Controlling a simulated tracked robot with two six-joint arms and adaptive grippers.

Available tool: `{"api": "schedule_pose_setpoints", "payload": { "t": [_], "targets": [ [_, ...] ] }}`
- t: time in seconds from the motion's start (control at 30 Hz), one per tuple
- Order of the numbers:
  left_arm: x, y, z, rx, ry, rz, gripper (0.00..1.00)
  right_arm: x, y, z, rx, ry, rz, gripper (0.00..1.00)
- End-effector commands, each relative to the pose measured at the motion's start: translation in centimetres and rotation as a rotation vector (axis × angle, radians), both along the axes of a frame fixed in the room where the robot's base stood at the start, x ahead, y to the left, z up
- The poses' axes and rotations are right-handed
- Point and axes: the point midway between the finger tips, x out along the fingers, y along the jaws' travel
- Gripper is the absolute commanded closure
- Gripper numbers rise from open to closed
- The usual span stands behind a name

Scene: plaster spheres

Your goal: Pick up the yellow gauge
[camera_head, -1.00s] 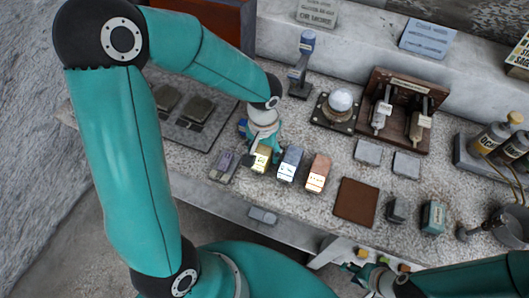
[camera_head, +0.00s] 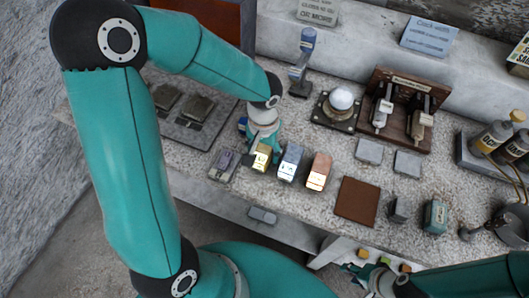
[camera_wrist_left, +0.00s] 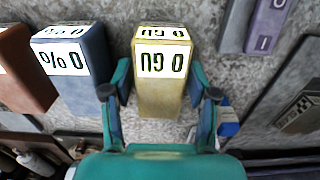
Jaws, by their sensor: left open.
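The yellow gauge (camera_head: 261,158) is a small upright block with a white label. In the left wrist view the yellow gauge (camera_wrist_left: 160,100) shows between the two fingers of my left gripper (camera_wrist_left: 159,82). The fingers are spread, with a visible gap on each side of the block. In the head view my left gripper (camera_head: 261,146) is at the yellow gauge and partly hidden by its own wrist. My right gripper (camera_head: 360,270) is at the lower right, too small to read its jaws.
The blue gauge (camera_head: 290,163) and the copper-coloured gauge (camera_head: 319,172) stand to the right. A brown mat (camera_head: 357,202) lies further right. A white sphere (camera_head: 341,98) sits on a dark base behind.

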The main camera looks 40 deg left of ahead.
Motion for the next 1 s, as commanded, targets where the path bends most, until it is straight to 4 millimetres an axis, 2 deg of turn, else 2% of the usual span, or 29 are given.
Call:
{"api": "schedule_pose_setpoints", "payload": {
  "t": [0.27,0.6,1.0],
  "targets": [
    [0.01,-0.02,0.02,0.0,0.0,0.0,0.42,0.0,0.01,-0.02,0.0,0.0,0.0,0.6],
    [0.03,-0.04,0.01,0.0,0.0,-0.001,0.96,0.0,0.0,-0.02,0.0,0.0,0.0,0.6],
    [0.05,-0.07,0.39,0.0,0.0,-0.001,0.96,0.0,0.0,0.51,0.0,0.0,0.0,0.6]
  ]
}}
